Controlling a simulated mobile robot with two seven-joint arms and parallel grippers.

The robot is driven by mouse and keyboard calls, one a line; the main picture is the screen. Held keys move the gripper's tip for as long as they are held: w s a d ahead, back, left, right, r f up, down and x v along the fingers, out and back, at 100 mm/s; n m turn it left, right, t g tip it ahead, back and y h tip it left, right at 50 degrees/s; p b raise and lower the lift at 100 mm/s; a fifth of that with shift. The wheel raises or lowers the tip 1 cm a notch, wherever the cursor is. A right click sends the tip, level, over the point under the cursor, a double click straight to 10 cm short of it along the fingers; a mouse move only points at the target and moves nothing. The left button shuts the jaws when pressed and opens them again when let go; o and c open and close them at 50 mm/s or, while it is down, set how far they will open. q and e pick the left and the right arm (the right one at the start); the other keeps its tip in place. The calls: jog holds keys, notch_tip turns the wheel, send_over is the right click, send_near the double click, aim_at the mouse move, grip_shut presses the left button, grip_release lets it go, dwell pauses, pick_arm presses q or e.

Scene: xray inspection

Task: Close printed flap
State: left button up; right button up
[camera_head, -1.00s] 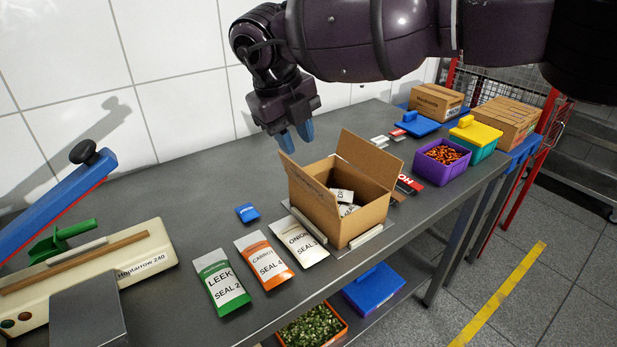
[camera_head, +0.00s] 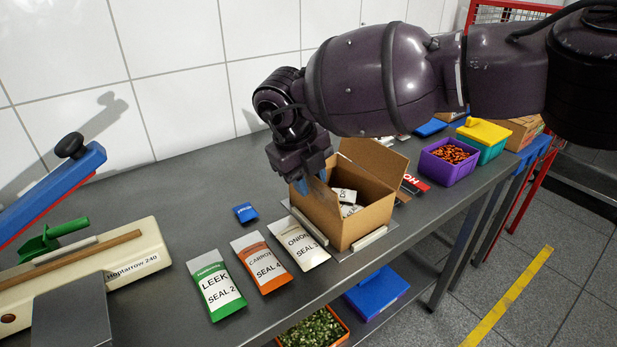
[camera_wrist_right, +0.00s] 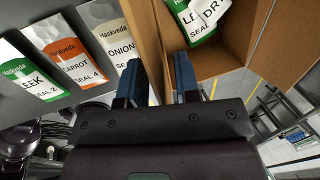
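An open cardboard box (camera_head: 362,231) stands on the bench with pouches (camera_head: 344,195) inside. Its far flap (camera_head: 374,160) stands raised. My right gripper (camera_head: 310,188) is at the box's left edge, its blue fingertips at the near-left flap, which is partly hidden behind them. I cannot read print on either flap. In the right wrist view the gripper (camera_wrist_right: 157,82) has its two blue fingers apart, with brown cardboard (camera_wrist_right: 152,35) showing beyond and between them. Whether they touch the cardboard I cannot tell. My left gripper is not in view.
Leek (camera_head: 216,285), carrot (camera_head: 262,262) and onion (camera_head: 302,244) pouches lie left of the box, near a small blue item (camera_head: 245,212). A sealer (camera_head: 80,260) stands at the left. A purple bin (camera_head: 449,162) is at the right. Low rails (camera_head: 370,238) flank the box.

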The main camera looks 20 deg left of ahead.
grip_shut()
jog(key=shift+r, duration=0.1)
jog(key=shift+w+d+r+g+y+p, duration=0.15)
jog(key=shift+w+g+y+p, duration=0.15)
jog(key=shift+g, duration=0.2)
jog(key=shift+w+d+g+y+p, duration=0.1)
jog(key=shift+d+g+y+p, duration=0.05)
jog(key=shift+g+y, duration=0.3)
jog(key=g, duration=0.1)
jog(key=g+y, duration=0.1)
jog(key=w+d+g+y, duration=0.1)
jog(key=shift+w+f, duration=0.1)
jog(key=shift+f, duration=0.15)
jog(key=shift+g+y, duration=0.25)
jog(key=shift+y, duration=0.1)
jog(key=shift+w, duration=0.1)
